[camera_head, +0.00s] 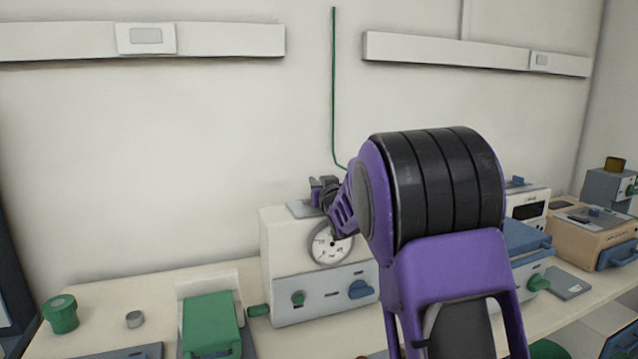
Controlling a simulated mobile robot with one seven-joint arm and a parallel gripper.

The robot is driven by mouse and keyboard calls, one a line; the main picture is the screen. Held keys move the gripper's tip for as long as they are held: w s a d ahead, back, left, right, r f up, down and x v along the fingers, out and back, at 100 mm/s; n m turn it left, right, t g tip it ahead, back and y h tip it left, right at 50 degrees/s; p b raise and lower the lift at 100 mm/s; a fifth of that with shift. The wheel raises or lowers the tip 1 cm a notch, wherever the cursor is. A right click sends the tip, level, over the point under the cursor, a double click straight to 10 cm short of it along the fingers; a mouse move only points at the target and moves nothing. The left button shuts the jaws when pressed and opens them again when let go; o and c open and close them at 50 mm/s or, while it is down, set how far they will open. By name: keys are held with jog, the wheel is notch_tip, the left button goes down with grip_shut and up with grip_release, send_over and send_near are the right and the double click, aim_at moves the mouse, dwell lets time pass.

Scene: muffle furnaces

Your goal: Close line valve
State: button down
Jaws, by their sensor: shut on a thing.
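My gripper (325,192) is at the top of a white box-shaped unit (279,252) with a round dial, at the end of my purple arm. It is shut on a small dark part there, which looks like the line valve; the fingers and my wrist hide most of it. I cannot tell the angle of its handle. A thin green line (334,85) runs down the wall and bends right, passing out of sight behind my arm just above the gripper.
More units, including a tan one (585,237), stand at right.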

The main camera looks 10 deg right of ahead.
jog(key=shift+r+n+y+p, duration=0.1)
jog(key=shift+n+y+p, duration=0.3)
jog(key=shift+y, duration=0.1)
jog(key=shift+a+n+y, duration=0.15)
jog(key=shift+n+y, duration=0.15)
jog(key=shift+y, duration=0.3)
jog(key=c, duration=0.8)
grip_release()
jog(key=v, duration=1.7)
jog(key=shift+s+r, duration=0.2)
jog(key=shift+s, duration=0.05)
